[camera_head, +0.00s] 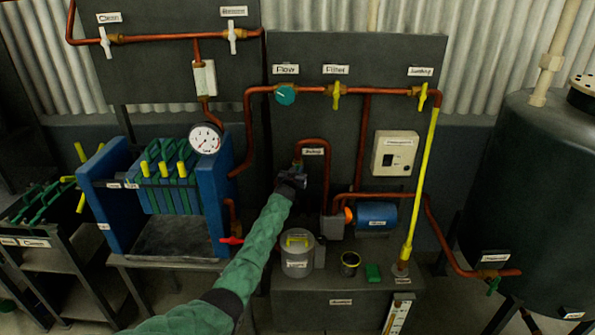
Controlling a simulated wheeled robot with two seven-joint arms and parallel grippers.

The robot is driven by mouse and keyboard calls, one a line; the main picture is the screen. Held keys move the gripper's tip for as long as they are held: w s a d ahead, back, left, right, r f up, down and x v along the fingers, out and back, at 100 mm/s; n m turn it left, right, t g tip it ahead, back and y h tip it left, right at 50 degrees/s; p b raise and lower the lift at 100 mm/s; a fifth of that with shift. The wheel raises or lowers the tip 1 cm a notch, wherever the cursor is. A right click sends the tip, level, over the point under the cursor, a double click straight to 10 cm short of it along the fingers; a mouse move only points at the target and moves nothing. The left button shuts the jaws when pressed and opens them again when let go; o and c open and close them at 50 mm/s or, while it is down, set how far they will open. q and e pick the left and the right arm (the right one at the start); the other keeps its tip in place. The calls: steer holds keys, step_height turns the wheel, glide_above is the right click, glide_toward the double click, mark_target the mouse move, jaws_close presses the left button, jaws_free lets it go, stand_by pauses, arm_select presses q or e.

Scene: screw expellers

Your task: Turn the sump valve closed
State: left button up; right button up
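My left arm comes in from the bottom left in a green sleeve. Its dark gripper (293,177) is at a copper pipe (327,175) below a small label (313,151), which seems to read "Sump" but is too small to be sure. A bit of the pipe fitting (298,164) shows just above the gripper. The gripper covers the valve handle there, if there is one, so its position is hidden. I cannot tell whether the fingers are open or shut, or touch the fitting. My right gripper is not in view.
Below stand a lidded clear canister (297,254), a blue motor (376,215) and a small black cup (350,262). A blue filter press (160,190) with a gauge (206,138) is left. Yellow-handled valves (336,96) sit above. A dark tank (545,190) stands right.

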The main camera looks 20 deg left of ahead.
arm_select(q)
jaws_close()
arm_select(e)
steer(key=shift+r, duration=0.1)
